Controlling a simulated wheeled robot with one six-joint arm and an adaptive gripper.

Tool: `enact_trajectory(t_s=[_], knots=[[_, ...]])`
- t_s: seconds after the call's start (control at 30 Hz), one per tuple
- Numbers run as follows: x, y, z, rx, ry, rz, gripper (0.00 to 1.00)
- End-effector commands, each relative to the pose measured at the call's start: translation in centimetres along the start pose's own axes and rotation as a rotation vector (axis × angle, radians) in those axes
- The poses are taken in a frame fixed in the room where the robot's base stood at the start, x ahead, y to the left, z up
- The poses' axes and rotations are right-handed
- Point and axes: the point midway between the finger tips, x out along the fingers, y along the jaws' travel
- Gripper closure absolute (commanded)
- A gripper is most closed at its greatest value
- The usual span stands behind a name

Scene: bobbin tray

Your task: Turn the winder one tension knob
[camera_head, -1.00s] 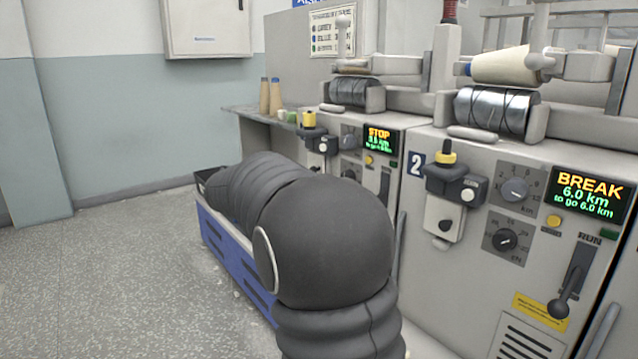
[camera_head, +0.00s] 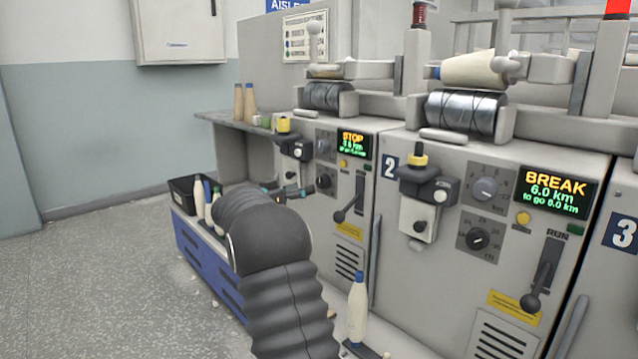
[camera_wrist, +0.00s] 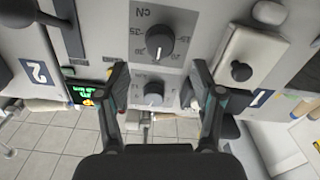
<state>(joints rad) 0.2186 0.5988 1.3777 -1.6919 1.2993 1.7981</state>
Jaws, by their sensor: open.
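Winder one (camera_head: 365,235) is the left machine, with a STOP display (camera_head: 353,143). Its dark lower knob (camera_head: 323,182), on the dial marked cN, shows large in the wrist view (camera_wrist: 160,40). Its upper knob (camera_head: 323,146) also shows in the wrist view (camera_wrist: 154,94), between the fingers. My gripper (camera_wrist: 159,68) is open and empty in front of the panel, fingers on either side of the dial column. The lower knob lies just beyond the fingertips, with no visible contact. In the head view my gripper (camera_head: 296,192) is small and partly hidden by my arm.
A lever (camera_head: 350,200) stands right of the knobs, and a yellow-topped unit (camera_head: 290,145) left of them. Winder two (camera_head: 480,250) shows BREAK. A cone bobbin (camera_head: 357,310) stands low in front.

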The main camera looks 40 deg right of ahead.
Motion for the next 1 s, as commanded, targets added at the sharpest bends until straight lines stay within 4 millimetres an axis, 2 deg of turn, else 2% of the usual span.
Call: enact_trajectory(t_s=[0.03, 0.2, 0.4, 0.57, 0.83, 0.87, 1.0], knots=[[1.1, 0.1, -0.1, -0.001, -0.001, 0.003, 0.33], [4.0, 0.1, 0.0, -0.001, -0.002, 0.001, 0.33], [6.3, 0.0, 0.0, -0.002, -0.001, 0.0, 0.33], [7.1, 0.0, 0.0, -0.001, 0.0, 0.0, 0.33], [7.2, 0.0, 0.0, -0.001, -0.001, -0.001, 0.33], [7.2, 0.0, 0.0, -0.001, -0.001, -0.001, 0.38], [7.2, 0.0, 0.0, -0.001, -0.001, -0.001, 0.73]])
